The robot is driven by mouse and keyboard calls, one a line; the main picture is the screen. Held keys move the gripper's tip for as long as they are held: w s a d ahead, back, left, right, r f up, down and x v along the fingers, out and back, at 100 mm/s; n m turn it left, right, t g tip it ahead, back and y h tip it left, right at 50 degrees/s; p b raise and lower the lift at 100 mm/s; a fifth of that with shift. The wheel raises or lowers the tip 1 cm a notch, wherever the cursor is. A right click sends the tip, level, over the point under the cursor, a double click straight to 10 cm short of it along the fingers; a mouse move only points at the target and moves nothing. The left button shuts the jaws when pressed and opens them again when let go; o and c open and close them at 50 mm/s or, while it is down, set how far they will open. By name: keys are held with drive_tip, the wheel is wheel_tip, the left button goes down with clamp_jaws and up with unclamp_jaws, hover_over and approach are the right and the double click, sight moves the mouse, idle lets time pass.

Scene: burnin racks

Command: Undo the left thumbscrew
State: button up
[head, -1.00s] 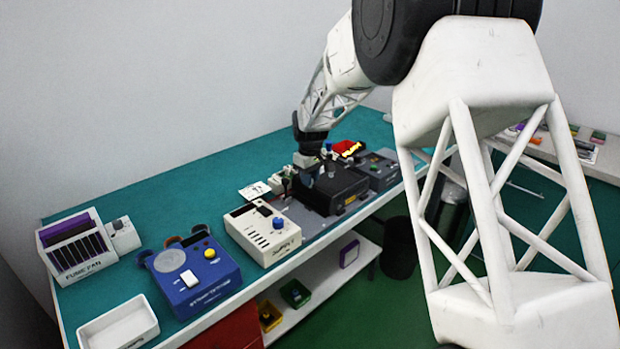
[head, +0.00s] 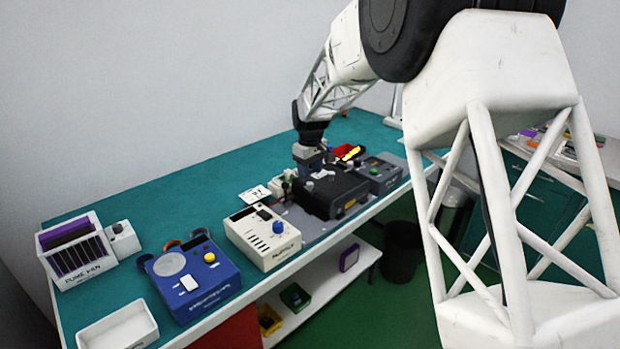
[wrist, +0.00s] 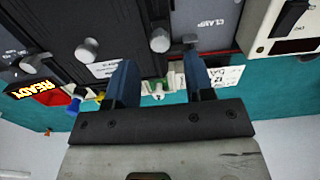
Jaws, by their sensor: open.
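The black box (head: 335,192) stands on a grey plate in the middle of the bench. In the wrist view, two grey round thumbscrew heads stand along its edge: one (wrist: 160,40) just beyond the gap between my fingertips, the other (wrist: 87,50) further left. The wrist view is turned against the head view, so the first is the one nearer the white power supply.
The white power supply (head: 262,236) with a blue knob stands left of the box. A grey unit (head: 378,174) stands to the right, near a red part with yellow lettering. Small connectors (wrist: 165,82) lie close behind the fingers. A paper card (head: 255,194) lies behind the supply.

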sight(310, 183)
drive_tip(key=shift+r, duration=1.7)
drive_tip(key=shift+s+d+r, duration=0.25)
drive_tip(key=shift+s+r, duration=0.05)
drive_tip(key=shift+s, duration=0.05)
drive_tip(key=s+d+r+m, duration=0.2)
drive_tip(key=s+d+r, duration=0.25)
drive_tip(key=s, duration=0.45)
drive_tip(key=s+d+r+m+t, duration=0.1)
drive_tip(key=s+d+r, duration=0.2)
drive_tip(key=s+d, duration=0.35)
drive_tip(key=s+d+r+m, duration=0.2)
drive_tip(key=s+d+r, duration=0.15)
drive_tip(key=s, duration=0.75)
drive_tip(key=s+d+f+m, duration=0.2)
drive_tip(key=s+d, duration=0.1)
drive_tip(key=s, duration=1)
drive_tip(key=s+d+f+m+t, duration=0.1)
drive_tip(key=s+d+f+m, duration=0.1)
drive_tip(key=s, duration=1.1)
drive_tip(key=shift+d+t, duration=0.3)
drive_tip(key=shift+d, duration=0.4)
